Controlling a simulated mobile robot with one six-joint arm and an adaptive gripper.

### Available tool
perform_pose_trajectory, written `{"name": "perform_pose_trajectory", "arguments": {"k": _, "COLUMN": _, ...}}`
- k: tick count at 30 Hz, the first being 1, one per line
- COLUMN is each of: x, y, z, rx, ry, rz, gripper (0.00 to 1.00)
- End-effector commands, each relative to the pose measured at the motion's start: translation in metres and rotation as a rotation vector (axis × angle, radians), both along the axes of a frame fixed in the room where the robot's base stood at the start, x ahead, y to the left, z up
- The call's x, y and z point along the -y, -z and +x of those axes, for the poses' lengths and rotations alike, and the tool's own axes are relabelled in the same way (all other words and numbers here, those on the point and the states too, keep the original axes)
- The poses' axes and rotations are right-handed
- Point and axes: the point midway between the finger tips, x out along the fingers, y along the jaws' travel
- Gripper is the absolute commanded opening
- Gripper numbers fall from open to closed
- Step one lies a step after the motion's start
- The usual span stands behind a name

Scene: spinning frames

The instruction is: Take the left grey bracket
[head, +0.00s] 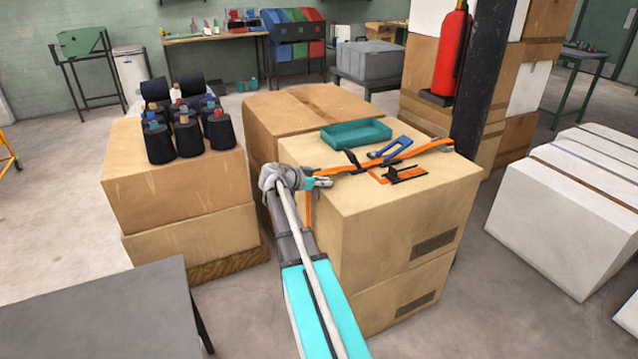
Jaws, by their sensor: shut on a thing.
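My gripper (314,182) is at the left edge of the top of the cardboard box stack (400,215), low over the surface. It is shut on a small grey piece (325,183), which looks like the left grey bracket. The wrist and fingers hide most of it, so its shape is unclear. I cannot tell whether it still touches the box top. No second grey bracket can be made out clearly.
An orange strap (425,150) crosses the box top by my gripper. A blue clamp-like tool (390,149), black and orange pieces (405,173) and a teal tray (356,134) lie there too. Dark thread cones (190,136) stand on boxes at left. The box top's front right is clear.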

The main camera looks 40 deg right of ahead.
Motion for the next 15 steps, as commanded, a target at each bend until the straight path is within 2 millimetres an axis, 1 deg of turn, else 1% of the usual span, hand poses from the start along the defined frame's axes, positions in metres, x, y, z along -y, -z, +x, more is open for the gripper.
{"name": "perform_pose_trajectory", "arguments": {"k": 8, "x": 0.0, "y": -0.006, "z": 0.0, "rx": 0.0, "ry": 0.0, "rz": 0.0, "gripper": 0.0}}
{"name": "perform_pose_trajectory", "arguments": {"k": 15, "x": 0.0, "y": -0.022, "z": 0.0, "rx": 0.0, "ry": 0.0, "rz": 0.0, "gripper": 0.0}}
